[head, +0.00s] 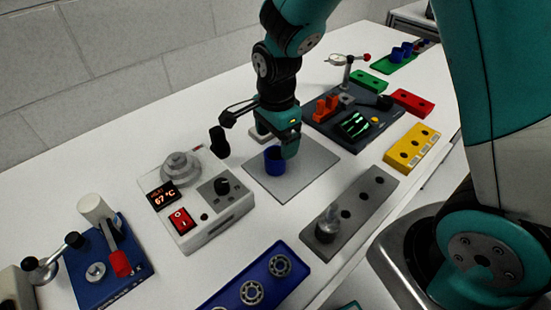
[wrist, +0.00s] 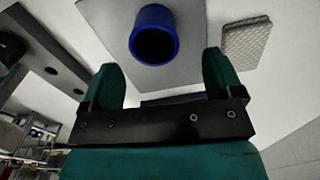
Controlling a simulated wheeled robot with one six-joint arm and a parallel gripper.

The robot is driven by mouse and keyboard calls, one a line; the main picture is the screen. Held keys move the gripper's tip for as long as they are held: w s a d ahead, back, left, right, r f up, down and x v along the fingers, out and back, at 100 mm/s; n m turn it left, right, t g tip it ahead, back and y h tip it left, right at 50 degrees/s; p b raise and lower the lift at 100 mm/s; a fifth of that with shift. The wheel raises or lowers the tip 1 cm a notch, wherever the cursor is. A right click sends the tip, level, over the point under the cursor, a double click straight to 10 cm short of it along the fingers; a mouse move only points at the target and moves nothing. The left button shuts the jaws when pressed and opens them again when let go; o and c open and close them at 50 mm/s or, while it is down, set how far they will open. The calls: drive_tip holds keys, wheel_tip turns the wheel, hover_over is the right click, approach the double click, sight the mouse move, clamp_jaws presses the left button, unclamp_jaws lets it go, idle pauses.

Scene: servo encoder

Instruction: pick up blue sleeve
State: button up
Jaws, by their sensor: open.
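The blue sleeve (head: 274,161) is a short hollow cylinder standing upright on a grey mat (head: 310,165) in the head view. In the wrist view the blue sleeve (wrist: 154,36) shows its dark open bore, beyond the fingertips and roughly centred between them. My gripper (head: 284,150) is low over the mat, right beside the sleeve in the head view. In the wrist view my gripper (wrist: 162,75) has its two green fingers apart with nothing between them. I cannot tell whether a finger touches the sleeve.
A heater box (head: 205,205) with a 67 °C display stands left of the mat. A grey block with holes (head: 358,202) lies to the front right. A dark fixture board (head: 345,118) is behind, and a yellow block (head: 412,147) is at right. A patterned pad (wrist: 246,39) lies near the sleeve.

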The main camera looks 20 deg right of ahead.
drive_tip(key=f, duration=0.4)
drive_tip(key=f+p, duration=0.1)
drive_tip(key=f, duration=0.1)
drive_tip(key=shift+s+a+f, duration=0.2)
drive_tip(key=shift+s+f, duration=0.05)
drive_tip(key=shift+s, duration=0.1)
drive_tip(key=c, duration=1)
